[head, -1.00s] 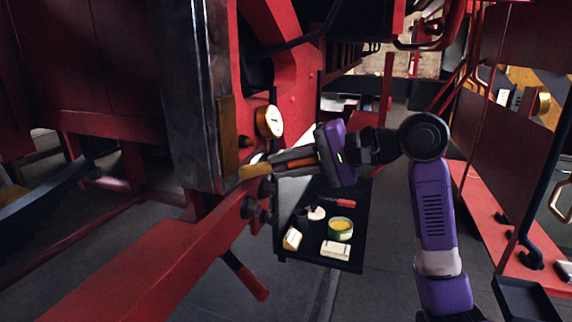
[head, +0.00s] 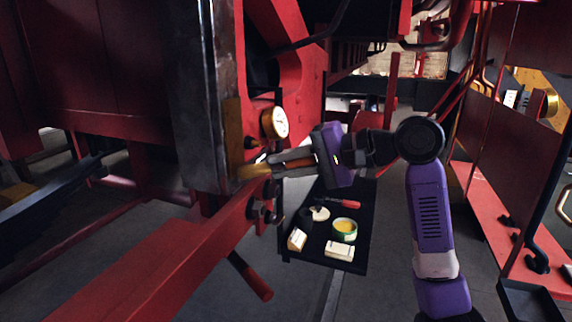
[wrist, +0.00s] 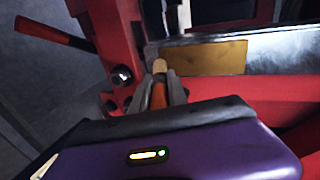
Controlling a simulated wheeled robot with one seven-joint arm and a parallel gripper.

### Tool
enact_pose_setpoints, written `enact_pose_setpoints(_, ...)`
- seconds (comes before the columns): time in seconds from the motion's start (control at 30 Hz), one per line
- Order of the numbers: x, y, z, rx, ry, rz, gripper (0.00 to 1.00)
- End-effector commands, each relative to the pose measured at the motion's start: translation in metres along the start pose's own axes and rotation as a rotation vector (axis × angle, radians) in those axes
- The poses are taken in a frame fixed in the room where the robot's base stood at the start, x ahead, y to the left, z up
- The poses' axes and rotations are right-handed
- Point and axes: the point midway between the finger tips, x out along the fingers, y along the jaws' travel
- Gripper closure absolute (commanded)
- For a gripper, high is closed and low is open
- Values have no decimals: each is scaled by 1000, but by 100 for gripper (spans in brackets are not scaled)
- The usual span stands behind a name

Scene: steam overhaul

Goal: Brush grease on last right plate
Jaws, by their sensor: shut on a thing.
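My gripper (head: 276,164) is shut on a brush with an orange-brown handle (wrist: 158,98) and a tan tip (head: 252,172). The brush points left in the head view, and its tip is beside the lower end of a brass-coloured plate (head: 233,140). This plate lies along the dark steel upright (head: 200,95). In the wrist view the plate (wrist: 205,59) is ahead and right of the brush tip (wrist: 159,66). I cannot tell whether the tip touches the plate. Grease on the plate cannot be made out.
A round white gauge (head: 275,123) sits close above my gripper. Red beams (head: 130,260) and a red-handled lever (head: 250,277) are near, below left. A black tray (head: 350,190) below holds an open green tin (head: 344,230), pale blocks and a red-handled tool.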

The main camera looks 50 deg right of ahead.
Motion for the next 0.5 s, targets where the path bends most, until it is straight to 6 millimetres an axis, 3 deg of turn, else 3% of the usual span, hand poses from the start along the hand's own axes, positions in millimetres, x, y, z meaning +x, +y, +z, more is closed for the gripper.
enact_pose_setpoints(0.5, -10, -25, -1, -1, -1, -2, 100)
